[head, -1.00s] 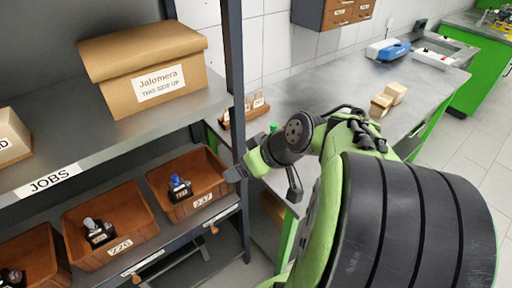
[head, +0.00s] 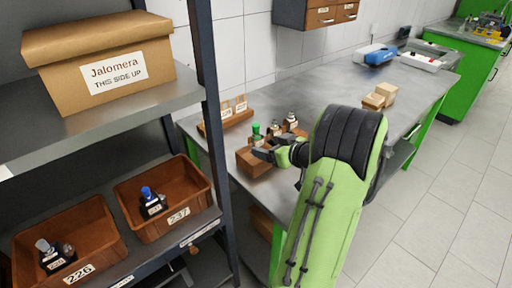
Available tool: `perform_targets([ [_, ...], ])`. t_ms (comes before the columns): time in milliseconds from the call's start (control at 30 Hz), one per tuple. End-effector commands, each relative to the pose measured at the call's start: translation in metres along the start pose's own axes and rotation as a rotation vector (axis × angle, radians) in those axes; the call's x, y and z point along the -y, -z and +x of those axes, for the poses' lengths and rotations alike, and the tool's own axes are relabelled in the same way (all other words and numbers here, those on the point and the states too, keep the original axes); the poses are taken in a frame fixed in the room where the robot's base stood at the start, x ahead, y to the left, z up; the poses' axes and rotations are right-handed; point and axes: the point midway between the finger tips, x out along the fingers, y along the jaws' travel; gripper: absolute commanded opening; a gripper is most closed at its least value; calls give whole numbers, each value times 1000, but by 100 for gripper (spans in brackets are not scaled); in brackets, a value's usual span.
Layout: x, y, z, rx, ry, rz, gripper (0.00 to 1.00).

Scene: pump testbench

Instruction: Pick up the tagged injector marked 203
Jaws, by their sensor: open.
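Several small injectors with white tags stand at a brown wooden holder (head: 245,163) on the grey bench. One has a green cap (head: 256,129); a dark one (head: 274,129) and another (head: 291,121) stand to its right. Their tags are too small to read, so I cannot tell which is marked 203. My gripper (head: 262,153) is open at the holder's front right, close to the injectors; I cannot tell whether it touches anything. My arm hides part of the bench behind it. A blue-capped tagged injector (head: 152,203) sits in the brown bin marked 237 (head: 195,214).
A grey-capped piece (head: 56,256) sits in the bin marked 226 (head: 105,240). The shelf's dark post (head: 213,130) stands left of the bench. A wooden rack (head: 226,116) with labelled cards is behind the holder.

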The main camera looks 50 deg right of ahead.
Motion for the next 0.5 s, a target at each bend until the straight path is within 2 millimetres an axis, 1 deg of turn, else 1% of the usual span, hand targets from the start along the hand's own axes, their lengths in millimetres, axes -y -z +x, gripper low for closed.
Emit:
perform_targets([
  [100, 1, 0, 24, 1, 6, -2, 77],
  [233, 1, 1, 44, 0, 5, 0, 77],
  [333, 0, 1, 49, 0, 2, 0, 77],
  [467, 0, 1, 49, 0, 1, 0, 77],
  [500, 0, 1, 49, 0, 1, 0, 75],
])
